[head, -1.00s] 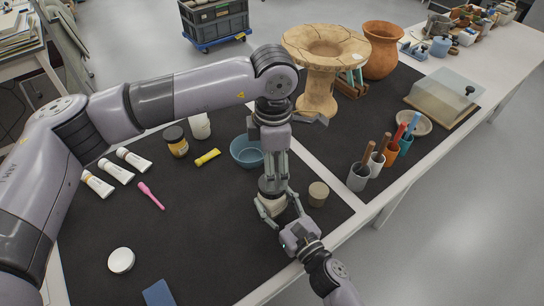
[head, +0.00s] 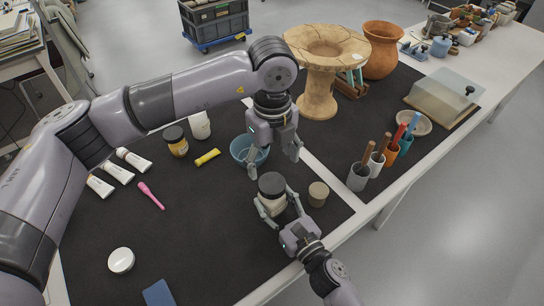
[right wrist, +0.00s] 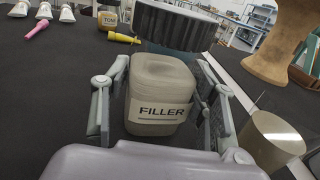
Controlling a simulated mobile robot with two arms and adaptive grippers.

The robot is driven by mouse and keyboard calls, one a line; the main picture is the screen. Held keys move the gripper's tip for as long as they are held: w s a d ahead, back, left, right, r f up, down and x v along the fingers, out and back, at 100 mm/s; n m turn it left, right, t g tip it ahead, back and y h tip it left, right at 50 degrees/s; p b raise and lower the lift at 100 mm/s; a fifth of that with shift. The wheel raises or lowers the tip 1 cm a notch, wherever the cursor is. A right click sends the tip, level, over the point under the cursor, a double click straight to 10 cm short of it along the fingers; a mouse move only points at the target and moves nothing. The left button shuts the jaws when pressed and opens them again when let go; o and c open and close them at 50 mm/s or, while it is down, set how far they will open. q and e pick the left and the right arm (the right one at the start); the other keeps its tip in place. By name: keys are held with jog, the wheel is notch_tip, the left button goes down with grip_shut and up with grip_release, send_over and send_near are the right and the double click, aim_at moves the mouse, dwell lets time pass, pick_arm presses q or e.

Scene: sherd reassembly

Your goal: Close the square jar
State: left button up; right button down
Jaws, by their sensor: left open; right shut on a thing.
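The square jar (right wrist: 158,92), pale grey-beige with a FILLER label, stands upright on the dark mat. It also shows in the head view (head: 275,208). My right gripper (head: 278,206) is shut on it, with one finger on each side. A dark, ribbed round lid (head: 271,184) is over the jar's mouth. In the right wrist view the lid (right wrist: 178,24) looks shifted to the right of the jar's middle; I cannot tell whether it is fully seated. My left gripper (head: 273,163) is open and empty, just above and behind the lid, apart from it.
A beige cylinder (head: 318,194) stands close to the right of the jar. A blue bowl (head: 246,151) is behind, near the left gripper. Brush cups (head: 358,178) stand further right. A white disc (head: 121,260) lies front left; the mat between is clear.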

aim_at(272, 183)
pick_arm(q)
jog(key=n, duration=0.4)
jog(key=shift+r+n, duration=0.1)
jog(key=shift+n, duration=0.3)
jog(key=shift+f, duration=4)
